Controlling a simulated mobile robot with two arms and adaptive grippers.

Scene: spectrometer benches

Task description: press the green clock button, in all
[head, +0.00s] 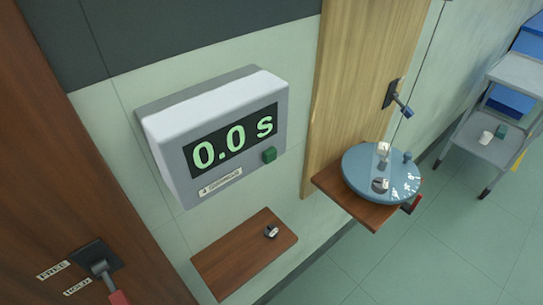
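The clock is a grey-white wall box (225,183) with a dark display that reads 0.0 s in green digits. The green button (269,155) sits on its front face, at the lower right below the display. Nothing covers the button. A small label is stuck on the box's lower left edge. Neither of my grippers is in the head view.
A brown shelf (240,254) below the clock holds a small dark and white item (271,231). A blue round dial (357,173) stands on a wooden bracket at right. A red-handled lever (103,270) is at lower left. A grey cart (505,135) stands far right; floor between is clear.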

